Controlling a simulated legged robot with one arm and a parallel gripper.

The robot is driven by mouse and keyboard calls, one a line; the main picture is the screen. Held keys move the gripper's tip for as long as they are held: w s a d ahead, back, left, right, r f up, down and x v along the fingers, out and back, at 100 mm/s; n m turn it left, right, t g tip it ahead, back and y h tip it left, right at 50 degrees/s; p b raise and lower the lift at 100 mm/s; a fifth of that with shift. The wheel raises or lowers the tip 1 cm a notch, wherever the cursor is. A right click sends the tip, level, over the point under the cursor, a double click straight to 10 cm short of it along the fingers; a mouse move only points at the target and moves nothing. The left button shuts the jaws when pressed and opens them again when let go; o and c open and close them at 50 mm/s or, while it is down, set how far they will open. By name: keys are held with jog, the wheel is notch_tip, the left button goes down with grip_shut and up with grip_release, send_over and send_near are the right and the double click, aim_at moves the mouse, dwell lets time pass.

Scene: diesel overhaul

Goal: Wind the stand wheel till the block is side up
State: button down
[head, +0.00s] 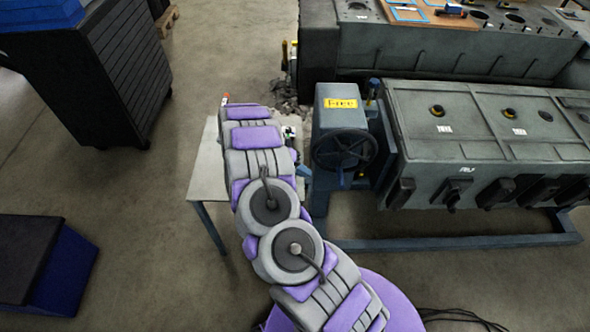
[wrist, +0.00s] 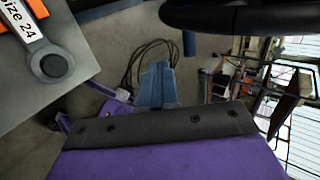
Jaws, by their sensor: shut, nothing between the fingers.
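The dark stand wheel (head: 343,150) is on the front of a grey gearbox (head: 335,103) with a yellow "Free" label. A blue handle (head: 341,181) is low on the wheel. The grey-green engine block (head: 480,125) is mounted right of the gearbox, a long face with round ports showing. My gripper (head: 304,171) is just left of the wheel, partly hidden by my arm. In the wrist view my blue fingers (wrist: 156,75) are shut and empty. The wheel's dark rim (wrist: 240,18) and the blue handle (wrist: 189,43) are beyond them, apart from the fingers.
A pale table (head: 208,170) stands left of the wheel; in the wrist view a spanner (wrist: 45,55) tagged "Size 24" lies on it. A blue stand base (head: 460,242) runs along the floor. A dark cabinet (head: 105,75) and blue bin (head: 45,265) are at left, with open floor between.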

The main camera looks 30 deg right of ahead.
aim_at(346, 161)
jog(key=s+d+f+b, duration=0.1)
jog(key=s+d, duration=0.3)
jog(key=d, duration=0.4)
jog(key=shift+d+f+b, duration=0.25)
jog(key=shift+f+b, duration=0.05)
jog(key=shift+f, duration=0.55)
jog(key=shift+a, duration=0.1)
